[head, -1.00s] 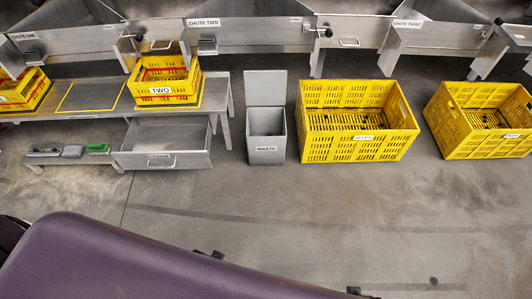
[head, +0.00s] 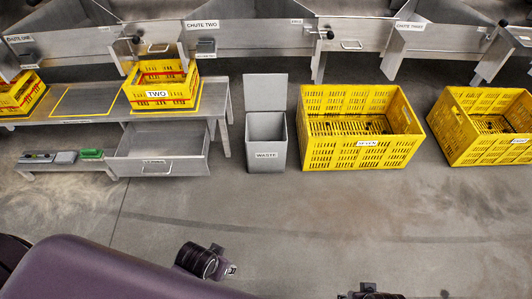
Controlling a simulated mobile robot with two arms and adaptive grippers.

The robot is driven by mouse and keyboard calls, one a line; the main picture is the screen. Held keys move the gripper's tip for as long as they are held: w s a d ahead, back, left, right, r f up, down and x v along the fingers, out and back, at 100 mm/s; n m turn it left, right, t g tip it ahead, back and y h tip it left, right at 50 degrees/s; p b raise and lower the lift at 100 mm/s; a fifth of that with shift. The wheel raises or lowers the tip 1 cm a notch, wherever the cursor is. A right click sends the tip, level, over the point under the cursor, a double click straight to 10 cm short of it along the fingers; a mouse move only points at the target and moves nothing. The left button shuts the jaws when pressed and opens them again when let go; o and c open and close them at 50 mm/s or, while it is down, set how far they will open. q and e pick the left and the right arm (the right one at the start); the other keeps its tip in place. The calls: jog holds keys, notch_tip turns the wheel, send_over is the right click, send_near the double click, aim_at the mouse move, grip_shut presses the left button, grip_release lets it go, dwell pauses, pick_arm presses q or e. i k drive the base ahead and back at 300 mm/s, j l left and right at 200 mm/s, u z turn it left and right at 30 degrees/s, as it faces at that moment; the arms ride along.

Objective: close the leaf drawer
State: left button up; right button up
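The leaf drawer (head: 157,169) is a grey metal drawer under the bench, with a bar handle and a small label too blurred to read. It stands pulled out, with its inside showing from above. A dark end part of an arm of mine, apparently my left gripper (head: 206,262), is at the bottom, in front of the drawer and to its right, apart from it. Its fingers are not clear. Another dark part, perhaps my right gripper (head: 370,292), is cut off at the bottom edge. I see nothing held.
The bench (head: 90,103) carries yellow crates, one marked TWO (head: 160,84). A grey WASTE bin (head: 265,155) stands right of the drawer. Crate SEVEN (head: 362,152) and another yellow crate (head: 480,145) stand farther right. A low stand (head: 60,157) is left of the drawer. The floor in front is clear.

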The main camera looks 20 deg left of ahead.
aim_at(173, 148)
jog(key=u, duration=1.5)
